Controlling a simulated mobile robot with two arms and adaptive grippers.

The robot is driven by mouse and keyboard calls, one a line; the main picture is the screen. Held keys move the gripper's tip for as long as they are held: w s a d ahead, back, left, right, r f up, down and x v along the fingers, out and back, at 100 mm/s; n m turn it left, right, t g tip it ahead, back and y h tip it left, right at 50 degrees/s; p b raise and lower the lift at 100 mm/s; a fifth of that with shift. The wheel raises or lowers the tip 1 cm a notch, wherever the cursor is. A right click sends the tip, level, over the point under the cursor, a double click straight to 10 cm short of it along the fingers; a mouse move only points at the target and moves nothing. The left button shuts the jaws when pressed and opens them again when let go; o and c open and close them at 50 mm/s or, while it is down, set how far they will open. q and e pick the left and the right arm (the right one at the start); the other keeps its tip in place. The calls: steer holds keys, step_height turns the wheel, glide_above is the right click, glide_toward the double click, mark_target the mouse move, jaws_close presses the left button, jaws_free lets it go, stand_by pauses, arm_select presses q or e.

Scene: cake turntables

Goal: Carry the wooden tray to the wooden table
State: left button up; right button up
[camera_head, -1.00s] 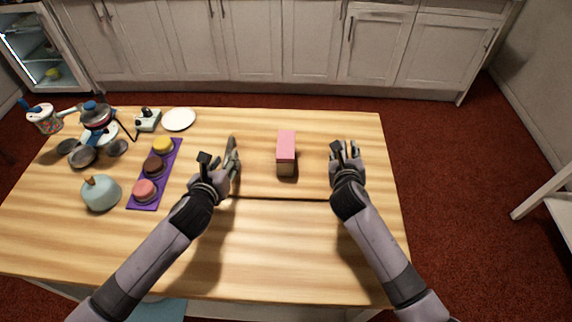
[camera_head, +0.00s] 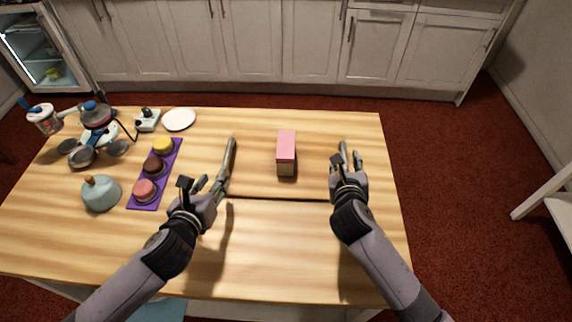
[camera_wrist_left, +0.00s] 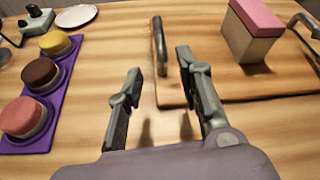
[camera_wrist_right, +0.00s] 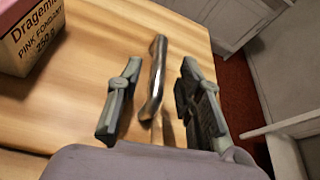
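The wooden tray (camera_head: 254,174) lies flat on a light wooden table (camera_head: 270,250), its colour close to the table's. A box with a pink top (camera_head: 286,152) stands on it. The tray has a metal handle at each end: a left handle (camera_wrist_left: 158,45) and a right handle (camera_wrist_right: 155,75). My left gripper (camera_head: 202,183) is open and empty, short of the left handle, which shows ahead between its fingers (camera_wrist_left: 160,82). My right gripper (camera_head: 347,166) is open; the right handle runs between its fingers (camera_wrist_right: 155,85), with no grip on it visible.
A purple board (camera_head: 150,196) with several small cakes, a pale blue domed object (camera_head: 101,194), pans and a white plate (camera_head: 179,119) stand at left. The table's front and right parts are clear. A white piece of furniture (camera_head: 560,205) stands far right; cabinets are behind.

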steer(key=v, duration=0.5)
steer(key=shift+s+r, duration=0.15)
steer(key=shift+s, duration=0.2)
